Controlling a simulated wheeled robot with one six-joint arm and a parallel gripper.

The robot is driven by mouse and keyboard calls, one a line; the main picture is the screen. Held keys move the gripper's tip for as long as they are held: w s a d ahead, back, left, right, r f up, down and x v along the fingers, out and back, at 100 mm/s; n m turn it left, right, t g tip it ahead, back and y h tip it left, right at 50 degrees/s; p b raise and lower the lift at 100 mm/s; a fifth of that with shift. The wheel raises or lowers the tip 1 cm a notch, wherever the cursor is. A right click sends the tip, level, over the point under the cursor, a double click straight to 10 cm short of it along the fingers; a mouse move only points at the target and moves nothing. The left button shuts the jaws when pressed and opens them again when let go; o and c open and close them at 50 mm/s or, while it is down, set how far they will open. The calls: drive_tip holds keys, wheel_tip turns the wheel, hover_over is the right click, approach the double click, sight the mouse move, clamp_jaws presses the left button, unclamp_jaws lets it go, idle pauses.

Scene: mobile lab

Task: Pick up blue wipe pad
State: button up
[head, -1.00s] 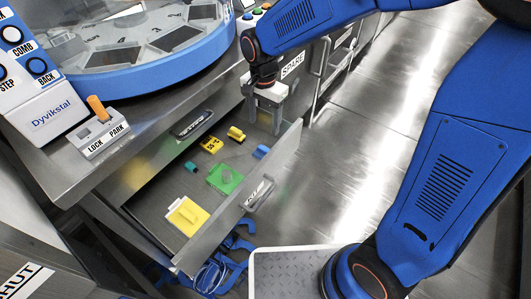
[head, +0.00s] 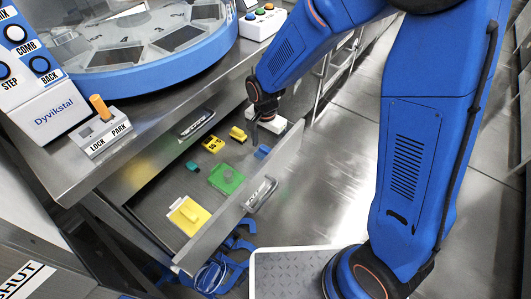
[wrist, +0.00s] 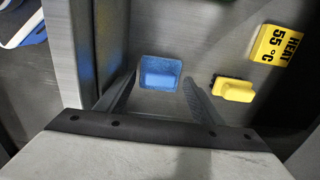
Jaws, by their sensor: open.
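The blue wipe pad (head: 262,151) lies on the floor of the open drawer, near its right front corner. In the wrist view the blue pad (wrist: 160,73) has a raised block on top and sits just beyond and between my fingertips. My gripper (wrist: 158,85) is open and empty, with one finger on each side of the pad's line. In the head view my gripper (head: 262,132) hangs over the right end of the drawer, pointing down, its fingers partly hidden. I cannot tell the exact height above the pad.
The open drawer (head: 155,210) also holds a yellow HEAT block (head: 213,144), a small yellow block (head: 238,134), a teal piece (head: 192,166), a green pad (head: 227,179) and a yellow pad (head: 188,215). The drawer's front wall (head: 225,227) runs close beside the blue pad.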

sight(265, 148)
drive_tip(key=shift+f, duration=0.45)
drive_tip(key=c, duration=1.2)
wheel_tip(265, 148, up, 10)
drive_tip(key=shift+r, duration=0.1)
